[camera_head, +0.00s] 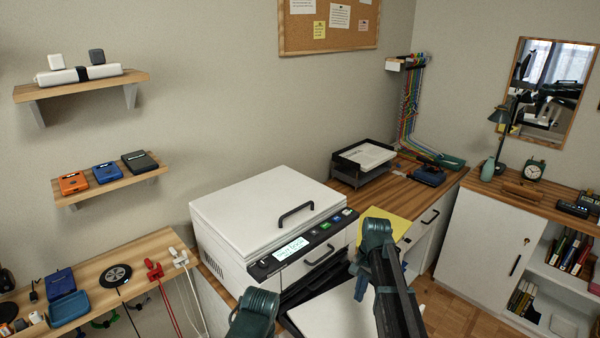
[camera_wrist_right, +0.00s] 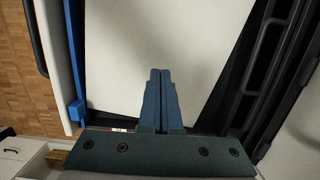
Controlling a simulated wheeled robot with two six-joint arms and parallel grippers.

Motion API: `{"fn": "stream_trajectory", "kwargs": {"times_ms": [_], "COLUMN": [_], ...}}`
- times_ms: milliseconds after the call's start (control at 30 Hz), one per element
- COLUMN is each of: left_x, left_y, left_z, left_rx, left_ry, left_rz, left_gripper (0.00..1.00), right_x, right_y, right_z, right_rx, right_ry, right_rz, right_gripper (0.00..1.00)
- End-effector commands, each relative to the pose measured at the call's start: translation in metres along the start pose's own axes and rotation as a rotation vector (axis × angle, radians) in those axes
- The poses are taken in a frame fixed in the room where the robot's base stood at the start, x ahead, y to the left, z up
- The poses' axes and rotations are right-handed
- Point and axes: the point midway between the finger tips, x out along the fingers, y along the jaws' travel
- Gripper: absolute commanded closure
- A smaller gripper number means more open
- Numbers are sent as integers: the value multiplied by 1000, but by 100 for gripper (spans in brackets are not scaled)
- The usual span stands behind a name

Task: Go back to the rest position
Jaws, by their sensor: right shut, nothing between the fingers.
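My right gripper (camera_head: 360,284) is in front of the white printer (camera_head: 265,205), above a pale flat surface (camera_head: 335,312) low at the printer's front. In the right wrist view its two blue fingers (camera_wrist_right: 158,75) are pressed together with nothing between them. They point over the same kind of pale flat surface (camera_wrist_right: 150,30); I cannot tell the gap between them. A dark teal part of my left arm shows at the bottom of the head view. The left gripper itself does not show.
The printer's lid is down, with a dark handle (camera_head: 296,213). A yellow sheet (camera_head: 385,225) lies beside my right arm. A paper tray (camera_head: 362,160) stands behind. A wooden bench (camera_head: 100,290) with small items is at left, a white cabinet (camera_head: 485,235) at right.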

Motion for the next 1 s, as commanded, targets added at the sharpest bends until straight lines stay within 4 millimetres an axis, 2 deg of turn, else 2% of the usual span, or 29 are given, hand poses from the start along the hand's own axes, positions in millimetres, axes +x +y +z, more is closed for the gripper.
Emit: {"fn": "stream_trajectory", "kwargs": {"times_ms": [33, 200, 300, 400, 500, 600, 1000], "left_x": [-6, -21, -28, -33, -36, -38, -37], "left_y": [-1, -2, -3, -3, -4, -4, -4], "left_z": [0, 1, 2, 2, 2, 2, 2], "left_rx": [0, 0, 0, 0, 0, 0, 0], "left_ry": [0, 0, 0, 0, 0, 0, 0], "left_rz": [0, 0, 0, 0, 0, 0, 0], "left_gripper": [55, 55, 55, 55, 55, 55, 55], "right_x": [-1, 1, 2, 2, 2, 2, 3], "right_y": [2, 7, 18, 29, 38, 43, 43], "right_z": [33, 136, 186, 222, 245, 257, 260], "right_rx": [-94, -521, -762, -961, -1105, -1188, -1221], "right_ry": [12, 66, 94, 114, 128, 136, 139], "right_rz": [15, 84, 126, 163, 191, 208, 215], "right_gripper": [100, 100, 100, 100, 100, 100, 100]}}
